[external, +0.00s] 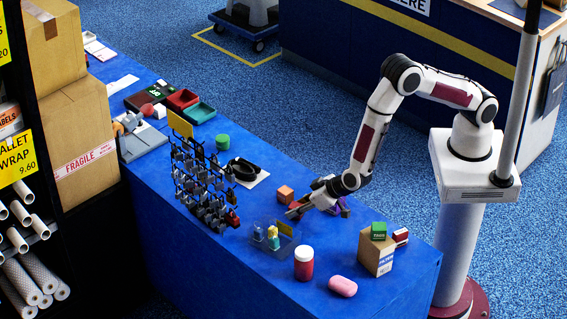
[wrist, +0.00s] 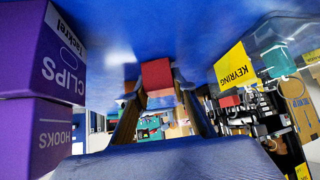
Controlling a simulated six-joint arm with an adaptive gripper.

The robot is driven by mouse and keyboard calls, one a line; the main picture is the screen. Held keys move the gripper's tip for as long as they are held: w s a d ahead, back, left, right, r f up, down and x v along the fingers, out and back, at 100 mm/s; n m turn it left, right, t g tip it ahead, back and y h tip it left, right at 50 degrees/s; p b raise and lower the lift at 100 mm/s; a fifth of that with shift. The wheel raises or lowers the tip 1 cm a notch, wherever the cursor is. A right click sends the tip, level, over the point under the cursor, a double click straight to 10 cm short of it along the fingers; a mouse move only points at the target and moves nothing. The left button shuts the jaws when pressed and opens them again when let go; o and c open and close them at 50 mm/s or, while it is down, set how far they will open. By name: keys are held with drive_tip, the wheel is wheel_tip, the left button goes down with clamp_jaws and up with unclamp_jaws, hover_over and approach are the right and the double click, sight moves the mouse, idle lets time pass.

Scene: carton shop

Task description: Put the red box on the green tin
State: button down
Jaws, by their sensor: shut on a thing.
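The red box (wrist: 156,73) is between the fingertips of my gripper (wrist: 157,92) in the wrist view. My gripper is shut on it, low over the blue counter. A paler orange patch shows just below the red face; I cannot tell whether it is another face or a separate thing. In the external view, my gripper (external: 293,210) is near the middle of the counter, and its fingers partly hide what they hold. The green tin (external: 222,142) is a short cylinder standing farther back to the left, apart from my gripper, with a clear top.
An orange block (external: 285,193) is close to my fingertips. A hook rack (external: 205,185) stands to the left, and a black item on a white sheet (external: 247,171) lies before the tin. Purple boxes (wrist: 40,60) are beside my gripper. A clear bin (external: 273,239) and red jar (external: 304,264) stand in front.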

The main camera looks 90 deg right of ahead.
drive_tip(key=c, duration=1.6)
unclamp_jaws()
drive_tip(key=shift+f, duration=0.1)
drive_tip(key=shift+c, duration=0.2)
drive_tip(key=shift+s+a+r, duration=0.15)
drive_tip(key=shift+s+r, duration=0.2)
drive_tip(key=shift+r, duration=0.2)
drive_tip(key=v, duration=1)
drive_tip(key=shift+s+r, duration=0.25)
drive_tip(key=shift+s, duration=0.1)
